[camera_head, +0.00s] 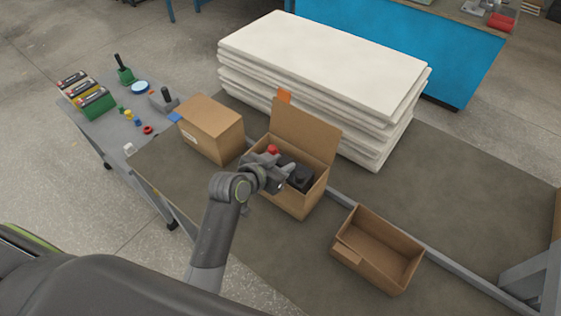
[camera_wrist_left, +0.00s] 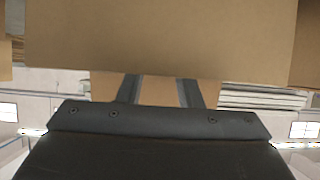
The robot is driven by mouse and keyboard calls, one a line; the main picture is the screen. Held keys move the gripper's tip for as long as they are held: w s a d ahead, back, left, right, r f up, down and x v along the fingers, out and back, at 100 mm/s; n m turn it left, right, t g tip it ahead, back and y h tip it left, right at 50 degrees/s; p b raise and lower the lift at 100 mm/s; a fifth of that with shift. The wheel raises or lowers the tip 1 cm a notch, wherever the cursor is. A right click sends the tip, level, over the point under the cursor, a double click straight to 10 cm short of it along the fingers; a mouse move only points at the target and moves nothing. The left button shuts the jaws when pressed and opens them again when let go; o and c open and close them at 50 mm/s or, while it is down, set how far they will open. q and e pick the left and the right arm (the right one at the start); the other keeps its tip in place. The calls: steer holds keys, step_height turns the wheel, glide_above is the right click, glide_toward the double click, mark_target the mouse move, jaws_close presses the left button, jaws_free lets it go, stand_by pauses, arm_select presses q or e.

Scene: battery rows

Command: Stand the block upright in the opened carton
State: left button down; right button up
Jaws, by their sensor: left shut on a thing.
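The opened carton (camera_head: 294,201) stands on the dark bench top with its tall flap (camera_head: 305,130) raised at the back. The block (camera_head: 301,179) is dark, with a red part (camera_head: 272,150) showing near it, and sits low within the carton's opening. My left gripper (camera_head: 280,172) is shut on the block at the carton's mouth and hides part of it. I cannot tell if the block touches the carton floor or is fully upright. In the left wrist view, cardboard (camera_wrist_left: 160,40) hides the fingertips (camera_wrist_left: 160,80). My right gripper is not in view.
A closed carton (camera_head: 212,130) stands left of the opened one. White stacked sheets (camera_head: 325,55) rise behind.

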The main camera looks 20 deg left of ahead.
arm_select(q)
steer(key=shift+w+r, duration=0.1)
steer(key=shift+r, duration=0.15)
steer(key=c, duration=1.4)
jaws_free()
steer(key=shift+f, duration=0.25)
steer(key=o, duration=0.4)
steer(key=shift+s, duration=0.2)
steer(key=shift+r, duration=0.3)
steer(key=v, duration=1.2)
steer(key=shift+r, duration=0.3)
